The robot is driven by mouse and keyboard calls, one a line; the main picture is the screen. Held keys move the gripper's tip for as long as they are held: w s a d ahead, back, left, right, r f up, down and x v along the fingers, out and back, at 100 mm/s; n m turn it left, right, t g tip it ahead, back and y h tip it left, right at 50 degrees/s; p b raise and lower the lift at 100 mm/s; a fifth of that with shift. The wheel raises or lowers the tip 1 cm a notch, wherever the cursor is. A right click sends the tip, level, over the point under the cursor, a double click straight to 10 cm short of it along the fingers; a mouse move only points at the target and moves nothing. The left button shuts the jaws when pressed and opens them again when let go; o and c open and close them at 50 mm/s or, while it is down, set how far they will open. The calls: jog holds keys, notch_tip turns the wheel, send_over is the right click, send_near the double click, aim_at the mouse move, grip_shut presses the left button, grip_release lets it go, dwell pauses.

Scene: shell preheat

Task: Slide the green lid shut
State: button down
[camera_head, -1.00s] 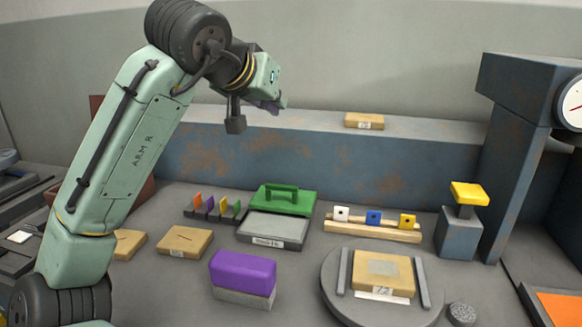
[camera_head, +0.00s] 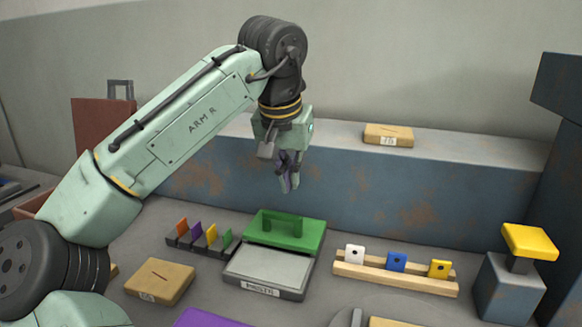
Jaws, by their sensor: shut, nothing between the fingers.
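The green lid (camera_head: 301,235) with its raised handle lies at the back of a grey box (camera_head: 266,270), behind the box's pale grey top surface. The box carries a white label on its front, too small to read surely. My gripper (camera_head: 290,188) points down in the air above and behind the green lid, apart from it. Its fingers are together and hold nothing.
A rack of small coloured tabs (camera_head: 198,238) stands just left of the box. A wooden rail with white, blue and yellow blocks (camera_head: 395,273) lies to the right. A yellow-topped post (camera_head: 510,285) stands farther right. A tan block (camera_head: 160,282) lies front left. A blue-grey ledge rises behind.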

aim_at(286, 221)
jog(key=x, duration=0.5)
jog(key=shift+w+f, duration=0.2)
jog(key=shift+f, duration=0.2)
